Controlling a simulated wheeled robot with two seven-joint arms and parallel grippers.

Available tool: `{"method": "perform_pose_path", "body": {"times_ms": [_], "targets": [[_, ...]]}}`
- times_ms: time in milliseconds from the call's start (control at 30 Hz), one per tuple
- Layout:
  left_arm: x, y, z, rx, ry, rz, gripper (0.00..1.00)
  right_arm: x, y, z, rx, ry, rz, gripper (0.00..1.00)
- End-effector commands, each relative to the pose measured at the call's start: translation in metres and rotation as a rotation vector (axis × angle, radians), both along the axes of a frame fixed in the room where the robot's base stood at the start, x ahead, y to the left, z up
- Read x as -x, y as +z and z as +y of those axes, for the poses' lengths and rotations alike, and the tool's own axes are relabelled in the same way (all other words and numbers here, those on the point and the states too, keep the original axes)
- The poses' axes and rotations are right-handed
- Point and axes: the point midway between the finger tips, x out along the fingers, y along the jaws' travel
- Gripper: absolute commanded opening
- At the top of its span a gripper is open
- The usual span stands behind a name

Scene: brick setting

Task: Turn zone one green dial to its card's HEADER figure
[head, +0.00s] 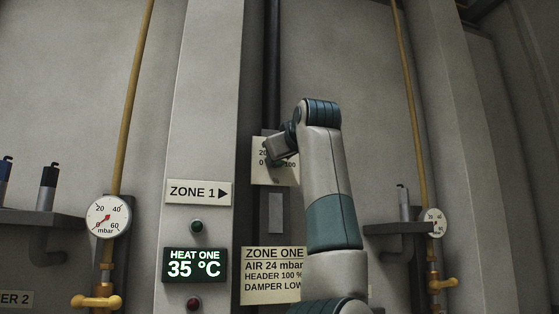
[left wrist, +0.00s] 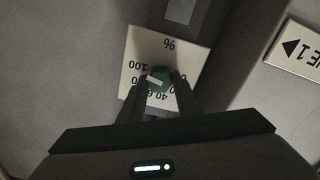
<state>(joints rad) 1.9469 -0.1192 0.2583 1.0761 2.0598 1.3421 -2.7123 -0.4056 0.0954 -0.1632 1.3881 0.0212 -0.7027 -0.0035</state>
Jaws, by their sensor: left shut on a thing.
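The green dial (left wrist: 160,77) sits on a pale percent scale plate (left wrist: 168,45), which appears upside down in the left wrist view. The plate also shows in the head view (head: 261,174), with the dial hidden behind my gripper. My left gripper (left wrist: 160,80) is shut on the dial, one finger on each side. The dial's white mark faces the left of the wrist view, toward the high end by the 100; I cannot read its exact figure. The zone one card (head: 262,297) below reads AIR 24 mbar, HEADER 100 %, DAMPER LOW, partly covered by my arm. My right gripper is not in view.
A ZONE 1 arrow sign (head: 198,192) and a HEAT ONE display (head: 194,265) reading 35 °C are on the pillar left of the dial. A green lamp (head: 197,226) and a red lamp (head: 193,304) are there too. Gauges (head: 108,217) and yellow pipes stand on both sides.

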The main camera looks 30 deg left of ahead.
Motion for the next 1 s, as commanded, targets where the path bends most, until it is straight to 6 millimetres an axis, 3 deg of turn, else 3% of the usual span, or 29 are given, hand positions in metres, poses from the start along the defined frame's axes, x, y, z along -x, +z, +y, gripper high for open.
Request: {"method": "perform_pose_path", "body": {"times_ms": [300,333,400,767,1000], "targets": [[-0.002,-0.004,0.0,0.003,-0.001,0.009,0.08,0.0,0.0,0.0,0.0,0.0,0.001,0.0],[-0.002,-0.004,0.0,0.003,-0.001,0.009,0.33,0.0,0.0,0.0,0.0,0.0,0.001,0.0],[-0.002,-0.004,0.0,0.003,0.0,0.009,0.49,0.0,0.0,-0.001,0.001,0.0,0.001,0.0],[0.0,-0.002,-0.001,0.001,0.0,0.004,0.49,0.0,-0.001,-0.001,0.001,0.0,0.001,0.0],[0.011,-0.002,-0.014,0.0,0.0,0.001,0.49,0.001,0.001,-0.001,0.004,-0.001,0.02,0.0]]}}
